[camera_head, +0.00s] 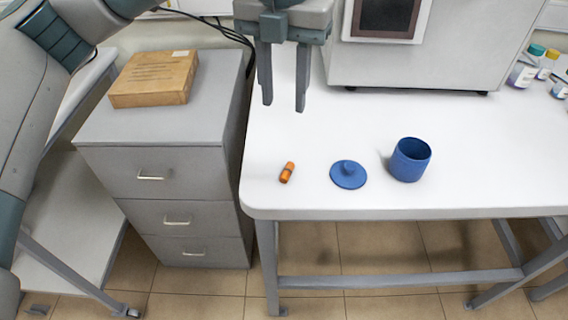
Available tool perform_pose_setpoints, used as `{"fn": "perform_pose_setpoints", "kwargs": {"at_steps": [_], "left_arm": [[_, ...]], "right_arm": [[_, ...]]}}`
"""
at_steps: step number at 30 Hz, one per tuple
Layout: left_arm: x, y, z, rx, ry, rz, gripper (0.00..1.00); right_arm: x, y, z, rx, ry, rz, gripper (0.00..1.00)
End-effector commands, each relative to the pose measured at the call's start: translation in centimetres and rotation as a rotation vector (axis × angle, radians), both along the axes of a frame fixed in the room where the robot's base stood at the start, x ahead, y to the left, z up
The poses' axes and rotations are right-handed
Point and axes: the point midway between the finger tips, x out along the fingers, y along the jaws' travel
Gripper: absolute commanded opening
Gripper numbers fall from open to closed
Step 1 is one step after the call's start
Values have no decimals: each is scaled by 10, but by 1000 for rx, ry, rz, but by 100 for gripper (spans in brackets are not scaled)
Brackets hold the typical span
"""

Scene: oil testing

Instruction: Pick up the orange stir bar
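The orange stir bar (287,172) lies on the white table near its front left corner. My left gripper (284,106) hangs above the table's left part, behind and above the stir bar in the picture, fingers pointing down. Its two fingers are apart with nothing between them. It does not touch the stir bar. My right gripper is not in the picture.
A blue lid (348,175) and an open blue cup (410,159) stand right of the stir bar. A large grey machine (420,65) fills the back. Small bottles (522,72) stand far right. A grey drawer cabinet (165,170) with a wooden box (155,80) stands left.

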Motion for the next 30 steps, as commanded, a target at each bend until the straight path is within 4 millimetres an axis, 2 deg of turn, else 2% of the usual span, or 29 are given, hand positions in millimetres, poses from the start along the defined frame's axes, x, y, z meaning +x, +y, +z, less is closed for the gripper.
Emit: {"fn": "perform_pose_setpoints", "kwargs": {"at_steps": [11, 16, 20, 23, 30], "left_arm": [[0, 1, 1, 12, -9, 1, 36], [0, 1, -8, 11, -7, 1, 36], [0, 1, -24, 12, -5, 1, 36], [0, 1, -40, 11, -5, 1, 36], [-1, 1, -84, 10, -4, 2, 36]], "right_arm": [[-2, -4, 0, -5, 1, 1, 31], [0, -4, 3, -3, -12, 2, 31], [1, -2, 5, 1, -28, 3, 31], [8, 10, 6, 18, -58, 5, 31], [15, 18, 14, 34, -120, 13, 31]]}}
